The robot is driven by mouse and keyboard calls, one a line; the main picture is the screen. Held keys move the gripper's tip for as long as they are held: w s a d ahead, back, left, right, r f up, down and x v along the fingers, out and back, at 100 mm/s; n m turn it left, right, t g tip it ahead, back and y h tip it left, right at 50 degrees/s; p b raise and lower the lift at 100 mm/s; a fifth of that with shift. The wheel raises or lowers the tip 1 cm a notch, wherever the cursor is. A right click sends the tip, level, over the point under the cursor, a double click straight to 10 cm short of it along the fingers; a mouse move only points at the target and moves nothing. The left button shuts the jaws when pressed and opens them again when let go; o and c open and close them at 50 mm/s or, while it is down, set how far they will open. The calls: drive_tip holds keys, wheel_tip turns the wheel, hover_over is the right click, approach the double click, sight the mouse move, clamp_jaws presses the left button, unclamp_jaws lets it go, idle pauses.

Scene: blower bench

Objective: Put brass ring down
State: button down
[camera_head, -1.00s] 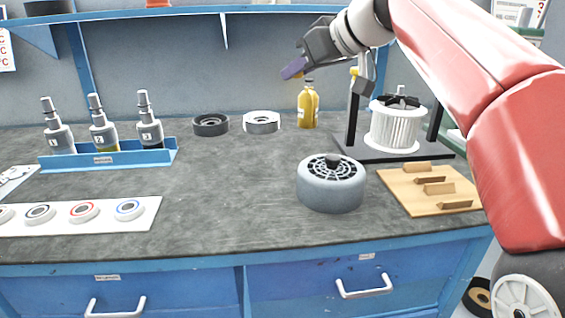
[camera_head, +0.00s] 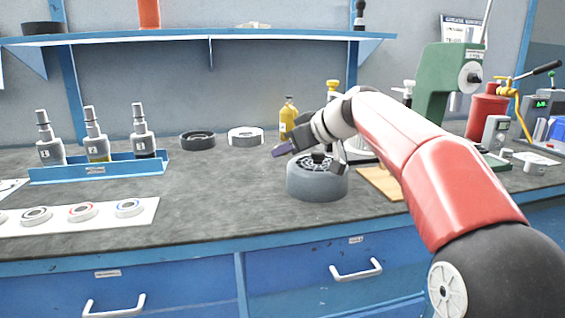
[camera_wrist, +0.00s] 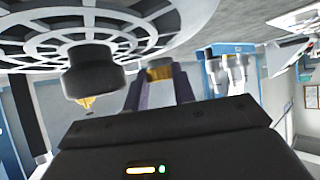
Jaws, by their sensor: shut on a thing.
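My gripper (camera_head: 280,151) is just above and to the left of the top of the round grey blower housing (camera_head: 317,186). In the wrist view, its two purple fingers (camera_wrist: 160,82) are shut on the small brass ring (camera_wrist: 160,73), which shows as a yellow-brown piece between their tips. The ring is too small to make out in the head view. The blower's grille (camera_wrist: 95,35) fills the top of the wrist view, upside down. Its black hub (camera_wrist: 92,75) with a small brass tip (camera_wrist: 87,102) is beside the fingers, apart from the ring.
A yellow bottle (camera_head: 288,115) stands behind the gripper. A dark ring (camera_head: 198,140) and a white ring (camera_head: 245,137) lie at the back. A blue rack (camera_head: 98,170) with bottles is at left, above a white strip (camera_head: 110,222) of small rings. A wooden board (camera_head: 382,184) is partly hidden.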

drive_tip(key=shift+f, duration=0.55)
drive_tip(key=shift+r, duration=0.15)
drive_tip(key=shift+f+b, duration=0.65)
drive_tip(key=shift+f, duration=0.05)
drive_tip(key=c, duration=1.1)
unclamp_jaws()
drive_tip(key=shift+f, duration=0.2)
drive_tip(key=shift+c, duration=0.2)
drive_tip(key=shift+r+p, duration=0.35)
drive_tip(key=shift+p, duration=0.1)
drive_tip(key=v, duration=1.2)
drive_tip(key=shift+r, duration=0.55)
